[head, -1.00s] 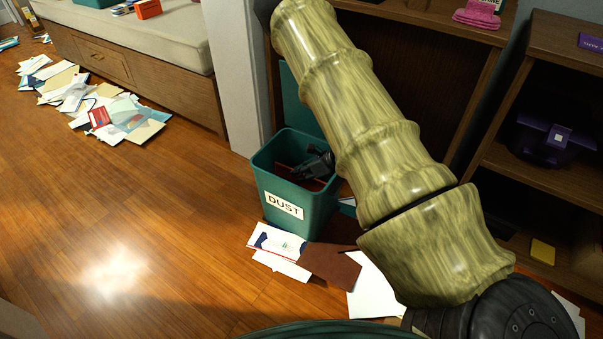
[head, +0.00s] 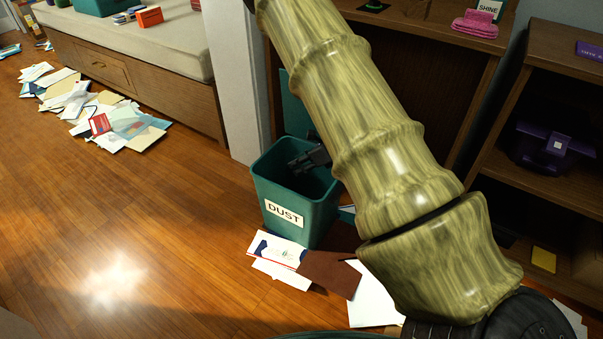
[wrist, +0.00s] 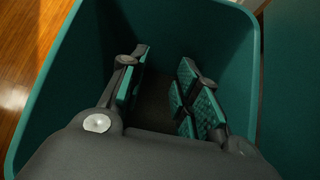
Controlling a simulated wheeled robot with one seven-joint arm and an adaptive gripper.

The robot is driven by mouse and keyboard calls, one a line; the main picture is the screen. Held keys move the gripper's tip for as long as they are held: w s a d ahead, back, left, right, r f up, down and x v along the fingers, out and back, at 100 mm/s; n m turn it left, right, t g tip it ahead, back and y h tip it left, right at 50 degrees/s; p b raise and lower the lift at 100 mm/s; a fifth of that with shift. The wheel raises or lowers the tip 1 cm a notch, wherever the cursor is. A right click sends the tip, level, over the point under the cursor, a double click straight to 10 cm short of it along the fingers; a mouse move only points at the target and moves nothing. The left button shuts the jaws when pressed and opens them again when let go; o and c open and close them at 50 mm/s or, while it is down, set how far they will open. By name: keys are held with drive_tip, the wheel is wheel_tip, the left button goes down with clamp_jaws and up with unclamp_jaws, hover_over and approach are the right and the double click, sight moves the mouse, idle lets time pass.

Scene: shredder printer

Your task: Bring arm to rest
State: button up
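My gripper (head: 312,160) is at the mouth of the teal bin (head: 268,190) labelled DUST, reached over by my yellow-green mottled arm. In the wrist view my gripper (wrist: 162,82) points down into the bin (wrist: 45,90). Its teal-padded fingers stand apart with nothing between them. The bin's floor is dark and I cannot make out any contents.
Papers and a brown sheet (head: 330,272) lie on the floor in front of the bin. A white post (head: 232,80) and a wooden shelf unit (head: 545,185) stand close by. A paper pile (head: 110,115) lies by the bench (head: 150,85).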

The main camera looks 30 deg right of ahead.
drive_tip(key=shift+r, duration=0.9)
